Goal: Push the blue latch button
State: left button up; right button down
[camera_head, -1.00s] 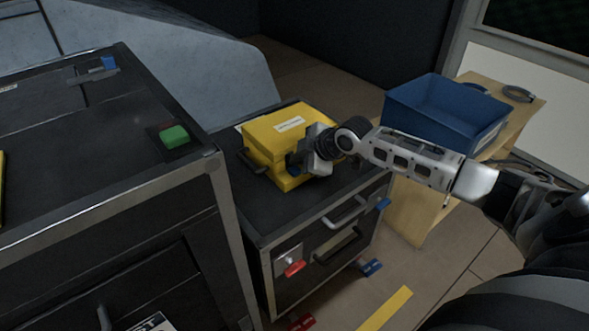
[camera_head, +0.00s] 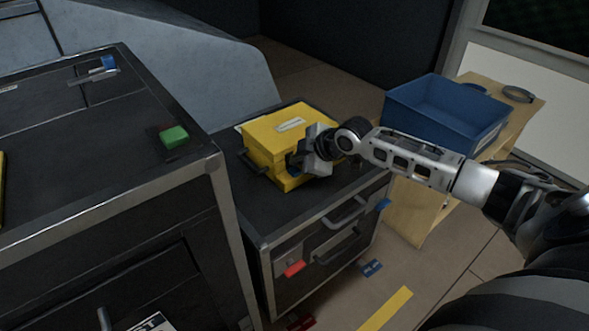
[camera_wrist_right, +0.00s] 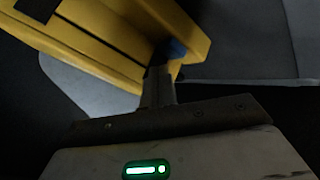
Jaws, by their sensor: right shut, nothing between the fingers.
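A yellow case (camera_head: 290,132) with a white label and a dark handle sits on the low dark cabinet. In the right wrist view, the case (camera_wrist_right: 100,35) fills the upper left. A small blue piece (camera_wrist_right: 175,48), which looks like the latch button, shows on its side, right by the fingertips. My right gripper (camera_head: 296,163) is shut and empty, its tips at the case's near side; it also shows in the right wrist view (camera_wrist_right: 158,75). I cannot tell whether the tips touch the blue piece. In the head view the gripper hides that spot. My left gripper is not in view.
A blue bin (camera_head: 440,112) stands on a wooden table behind my right arm. A taller dark cabinet at left carries a green button (camera_head: 174,136) and a blue piece (camera_head: 108,63). The low cabinet (camera_head: 285,221) has red and blue tabs on its front.

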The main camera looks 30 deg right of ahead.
jog(key=shift+f, duration=0.1)
dwell(0.6)
jog(key=shift+f, duration=0.35)
jog(key=shift+f+b, duration=0.35)
jog(key=shift+f, duration=0.4)
dwell(0.8)
jog(key=shift+r+p, duration=1.05)
jog(key=shift+r, duration=0.05)
notch_tip(320, 180, up, 5)
jog(key=p, duration=0.5)
jog(key=shift+r, duration=0.1)
